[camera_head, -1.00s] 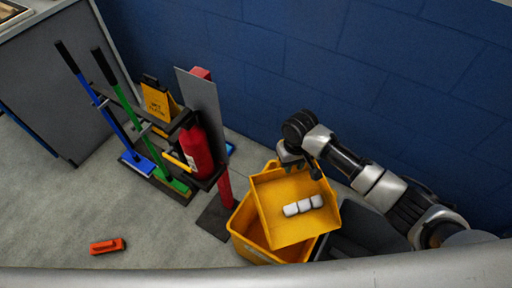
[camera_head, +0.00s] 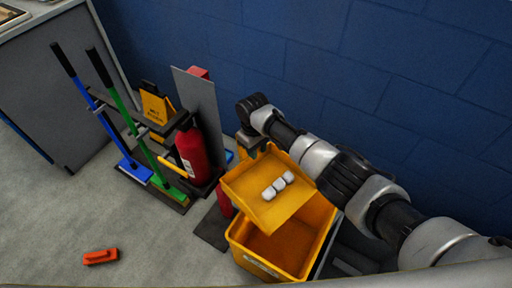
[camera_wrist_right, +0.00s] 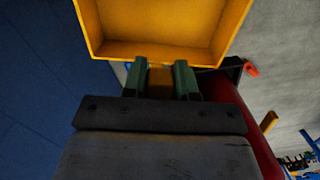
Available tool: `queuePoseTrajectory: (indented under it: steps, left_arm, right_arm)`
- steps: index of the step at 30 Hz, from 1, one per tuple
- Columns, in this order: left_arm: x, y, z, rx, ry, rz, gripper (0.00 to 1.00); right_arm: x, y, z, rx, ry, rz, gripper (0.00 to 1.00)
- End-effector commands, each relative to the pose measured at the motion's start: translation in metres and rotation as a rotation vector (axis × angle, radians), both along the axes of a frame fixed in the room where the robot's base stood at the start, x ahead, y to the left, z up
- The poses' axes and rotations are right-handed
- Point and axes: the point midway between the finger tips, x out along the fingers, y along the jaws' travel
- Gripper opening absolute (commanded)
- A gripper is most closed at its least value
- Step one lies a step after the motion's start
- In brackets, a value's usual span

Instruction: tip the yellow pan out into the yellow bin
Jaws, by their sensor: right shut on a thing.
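The yellow pan (camera_head: 292,207) is held over the back left part of the yellow bin (camera_head: 264,262), tilted, with several white rounded pieces (camera_head: 277,186) lying in a row inside it. My right gripper (camera_head: 252,150) is at the pan's far side, shut on its handle. In the right wrist view the green-padded fingers (camera_wrist_right: 161,80) close on the yellow handle, and the pan (camera_wrist_right: 160,50) shows beyond them. The bin stands on the floor, and the part of its inside that shows is empty. My left gripper is not in view.
A red fire extinguisher (camera_head: 192,155) and a grey upright panel (camera_head: 201,115) stand left of the bin. A blue broom and a green broom (camera_head: 150,155) are in a rack. An orange brush (camera_head: 101,257) lies on the floor. A blue wall is behind.

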Motion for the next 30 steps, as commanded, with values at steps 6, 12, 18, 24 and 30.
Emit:
queuePoseTrajectory:
  steps: [6, 12, 18, 24, 30]
  left_arm:
    - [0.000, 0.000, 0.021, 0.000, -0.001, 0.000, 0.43]
    - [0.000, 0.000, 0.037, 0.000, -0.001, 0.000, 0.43]
    - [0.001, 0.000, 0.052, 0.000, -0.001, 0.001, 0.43]
    - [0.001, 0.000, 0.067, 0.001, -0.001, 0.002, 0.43]
    - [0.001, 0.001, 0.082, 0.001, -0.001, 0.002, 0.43]
  right_arm:
    - [-0.006, -0.005, 0.006, 0.024, -0.030, -0.001, 0.00]
    - [-0.012, -0.009, 0.007, 0.048, -0.058, -0.001, 0.00]
    - [-0.019, -0.016, 0.008, 0.078, -0.095, -0.002, 0.00]
    - [-0.027, -0.022, 0.010, 0.109, -0.134, -0.001, 0.00]
    - [-0.037, -0.031, 0.011, 0.153, -0.188, -0.003, 0.00]
